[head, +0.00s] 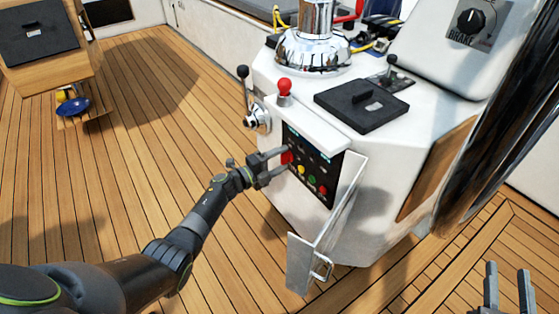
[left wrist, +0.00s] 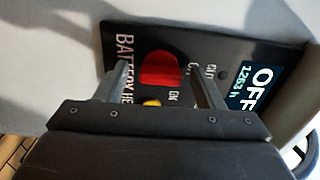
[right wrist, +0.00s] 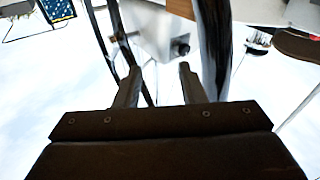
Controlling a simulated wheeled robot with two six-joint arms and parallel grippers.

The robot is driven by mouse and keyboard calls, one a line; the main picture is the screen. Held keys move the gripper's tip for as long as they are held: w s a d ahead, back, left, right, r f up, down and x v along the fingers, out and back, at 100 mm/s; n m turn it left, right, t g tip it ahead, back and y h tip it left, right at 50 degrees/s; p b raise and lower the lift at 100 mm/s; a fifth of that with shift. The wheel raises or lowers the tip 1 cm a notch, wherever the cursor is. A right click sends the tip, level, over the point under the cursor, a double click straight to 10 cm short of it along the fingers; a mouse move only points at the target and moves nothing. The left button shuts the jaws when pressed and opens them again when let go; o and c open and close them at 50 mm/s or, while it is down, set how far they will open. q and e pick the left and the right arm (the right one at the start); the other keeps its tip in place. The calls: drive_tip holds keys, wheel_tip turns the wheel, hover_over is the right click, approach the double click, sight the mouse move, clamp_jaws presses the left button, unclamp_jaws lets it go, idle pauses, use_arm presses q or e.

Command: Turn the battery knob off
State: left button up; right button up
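The red battery knob (head: 287,158) sits on the black panel (head: 325,163) on the white console's front. In the left wrist view the red knob (left wrist: 160,69) lies between my left fingers, with gaps on both sides. My left gripper (head: 281,163) is open around the knob and hides part of it in the head view. "BATTERY" lettering and a display (left wrist: 258,88) reading "OFF 1263 h" show beside it. My right gripper (head: 507,268) is open and empty at the lower right, away from the panel; it also shows open in the right wrist view (right wrist: 157,70).
An open cover (head: 301,263) with a handle hangs out in front of the panel. Yellow, green and red controls (head: 312,181) sit below the knob. A red-topped lever (head: 284,87) and a black-topped lever (head: 243,74) stand nearby. The wooden deck (head: 140,130) at left is mostly clear.

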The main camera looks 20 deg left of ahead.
use_arm(q)
drive_tip(key=shift+s, duration=0.1)
drive_tip(key=p+v, duration=0.1)
drive_tip(key=v, duration=0.1)
drive_tip(key=shift+s+a+r, duration=0.1)
drive_tip(key=shift+s+a, duration=0.2)
drive_tip(key=p, duration=0.2)
approach(281, 160)
drive_tip(key=v, duration=0.8)
drive_tip(key=shift+p, duration=0.35)
use_arm(e)
drive_tip(key=s+a+f+g+y, duration=0.1)
drive_tip(key=s+a+f+g, duration=0.1)
drive_tip(key=s+f+g, duration=0.5)
drive_tip(key=s+a+f+g+y, duration=0.1)
drive_tip(key=s+f+g+y, duration=0.1)
drive_tip(key=s+f+g, duration=0.5)
drive_tip(key=shift+s+a+f+m+g, duration=0.15)
drive_tip(key=shift+a+f+m+g, duration=0.25)
drive_tip(key=shift+f, duration=1.95)
drive_tip(key=shift+d, duration=0.1)
